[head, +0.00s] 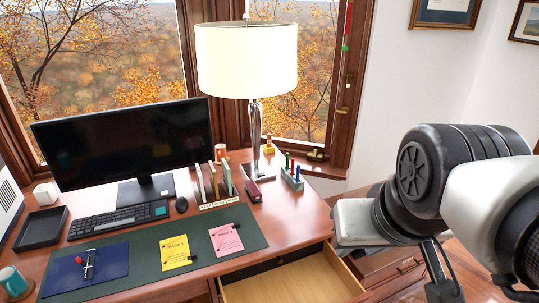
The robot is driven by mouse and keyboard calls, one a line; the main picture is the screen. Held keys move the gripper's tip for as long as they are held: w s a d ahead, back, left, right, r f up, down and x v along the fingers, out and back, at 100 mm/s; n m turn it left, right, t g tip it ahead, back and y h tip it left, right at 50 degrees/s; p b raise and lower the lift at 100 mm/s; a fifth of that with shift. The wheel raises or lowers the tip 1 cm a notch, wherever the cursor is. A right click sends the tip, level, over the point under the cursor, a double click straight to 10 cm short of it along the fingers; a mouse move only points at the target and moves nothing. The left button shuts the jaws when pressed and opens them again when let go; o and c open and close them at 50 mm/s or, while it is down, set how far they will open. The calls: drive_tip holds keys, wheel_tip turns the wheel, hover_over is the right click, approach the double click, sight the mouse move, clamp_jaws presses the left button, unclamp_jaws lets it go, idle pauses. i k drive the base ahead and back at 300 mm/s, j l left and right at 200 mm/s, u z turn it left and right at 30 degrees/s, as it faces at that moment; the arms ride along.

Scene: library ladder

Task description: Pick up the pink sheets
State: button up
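The pink sheets (226,239) lie on the green desk mat (128,246), near its right end, with dark writing on the top one. How many sheets there are is hard to tell. My arm fills the right side of the head view. The dark part at its lower end, which looks like my gripper (441,280), is to the right of the desk and well away from the pink sheets. Its fingers are partly cut off by the frame, so their opening cannot be made out.
Yellow sheets (175,252) lie just left of the pink ones. A lamp (254,130), file holder (216,187), stapler (253,190), monitor (125,145) and keyboard (119,220) stand behind. An open drawer (290,283) juts out at the desk's front.

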sight(227, 239)
drive_tip(key=k+j+z, duration=0.1)
drive_tip(key=j+z, duration=0.35)
drive_tip(key=j, duration=1.8)
